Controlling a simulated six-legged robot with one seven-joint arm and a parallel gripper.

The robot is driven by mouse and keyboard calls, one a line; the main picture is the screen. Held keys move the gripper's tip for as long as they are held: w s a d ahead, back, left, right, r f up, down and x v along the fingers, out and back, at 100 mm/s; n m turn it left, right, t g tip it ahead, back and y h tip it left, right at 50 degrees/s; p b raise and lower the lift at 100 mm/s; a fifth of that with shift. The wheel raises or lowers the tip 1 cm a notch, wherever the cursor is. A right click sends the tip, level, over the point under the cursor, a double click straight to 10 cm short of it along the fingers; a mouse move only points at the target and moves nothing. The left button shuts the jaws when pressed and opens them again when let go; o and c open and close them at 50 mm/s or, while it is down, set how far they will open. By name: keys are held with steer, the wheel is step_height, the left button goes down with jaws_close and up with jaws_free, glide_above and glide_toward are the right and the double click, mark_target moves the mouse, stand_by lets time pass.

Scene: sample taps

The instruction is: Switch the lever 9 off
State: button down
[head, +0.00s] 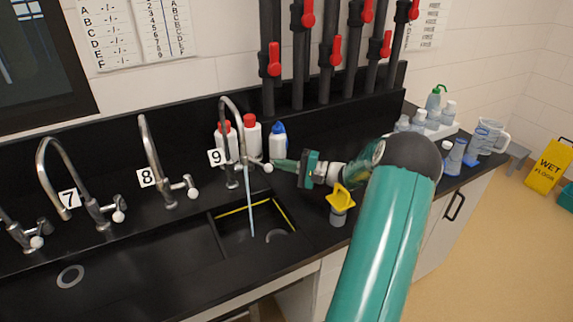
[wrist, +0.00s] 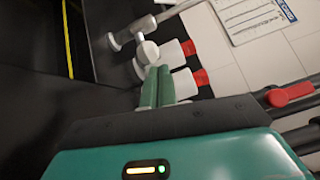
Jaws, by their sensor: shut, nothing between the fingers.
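Tap 9 (head: 226,140) is a curved metal tap marked with a "9" label, and a stream of water (head: 250,195) runs from it into the sink. Its lever, with a white round knob (head: 267,168), points to the right. My gripper (head: 279,166) is shut and empty, with its green fingertips just right of the knob. In the wrist view the fingertips (wrist: 158,72) are together, right by the white knob (wrist: 147,52). I cannot tell whether they touch it.
Taps 8 (head: 150,160) and 7 (head: 60,170) stand to the left. White bottles with red caps (head: 252,135) and a blue-capped bottle (head: 278,142) stand behind tap 9. A yellow-topped object (head: 340,200) is below my wrist. Pipes with red handles (head: 335,50) rise behind the counter.

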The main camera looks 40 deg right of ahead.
steer(key=s+a+r, duration=0.8)
steer(key=s+r, duration=0.3)
steer(key=r, duration=0.1)
steer(key=shift+s+a, duration=0.15)
steer(key=shift+a, duration=0.1)
steer(key=shift+d+f, duration=0.1)
